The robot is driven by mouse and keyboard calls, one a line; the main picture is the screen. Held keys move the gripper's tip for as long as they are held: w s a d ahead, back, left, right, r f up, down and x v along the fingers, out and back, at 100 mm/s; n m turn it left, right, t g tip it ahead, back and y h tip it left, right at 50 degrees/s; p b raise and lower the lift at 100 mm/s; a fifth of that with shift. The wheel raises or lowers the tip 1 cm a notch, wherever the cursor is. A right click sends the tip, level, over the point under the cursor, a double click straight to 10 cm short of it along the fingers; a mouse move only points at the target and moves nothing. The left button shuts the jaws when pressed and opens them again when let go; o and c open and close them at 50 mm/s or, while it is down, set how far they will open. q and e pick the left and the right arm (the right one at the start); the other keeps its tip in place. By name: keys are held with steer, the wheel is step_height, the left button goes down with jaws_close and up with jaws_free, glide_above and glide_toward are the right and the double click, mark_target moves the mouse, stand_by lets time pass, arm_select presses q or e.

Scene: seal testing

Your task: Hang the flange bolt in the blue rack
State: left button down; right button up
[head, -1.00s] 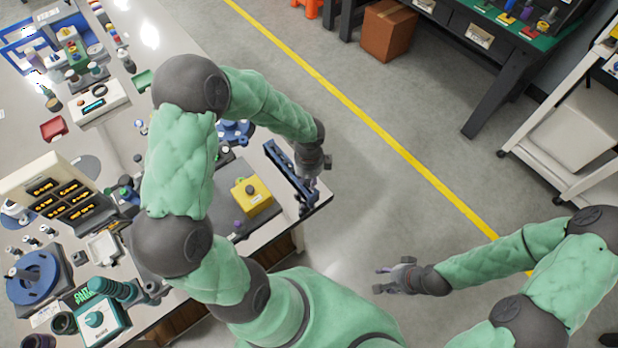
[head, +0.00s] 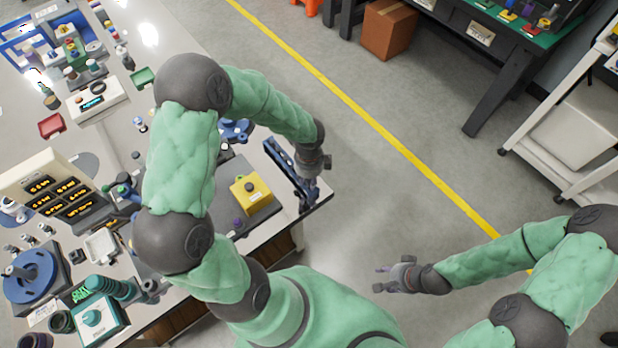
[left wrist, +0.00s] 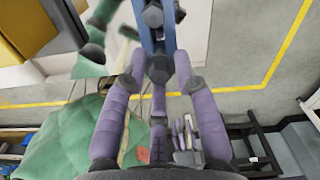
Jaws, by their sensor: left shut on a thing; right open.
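The blue rack (head: 280,157) stands near the right corner of the bench and runs at a slant. It also shows as a blue bar at the top of the left wrist view (left wrist: 146,38). My left gripper (head: 306,191) is at the rack's near end. In the left wrist view its purple fingers (left wrist: 160,66) are shut around a dark hex-headed part, which looks like the flange bolt (left wrist: 158,70). The bolt is close against the rack; I cannot tell whether it touches or sits in a slot. My right gripper (head: 388,279) is open and empty over the floor.
A yellow box with a dark button (head: 250,193) stands left of the rack on a grey mat. A lit display panel (head: 52,192) and a blue round fixture (head: 32,278) are further left. Open floor lies right of the bench.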

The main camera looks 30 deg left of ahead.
arm_select(q)
steer(key=shift+f, duration=0.45)
steer(key=shift+f+b, duration=0.5)
steer(key=shift+b, duration=0.05)
stand_by(0.3)
steer(key=c, duration=0.9)
jaws_free()
steer(key=shift+r, duration=0.15)
steer(key=shift+r+p, duration=2.35)
steer(key=shift+r, duration=0.1)
steer(key=shift+f, duration=0.1)
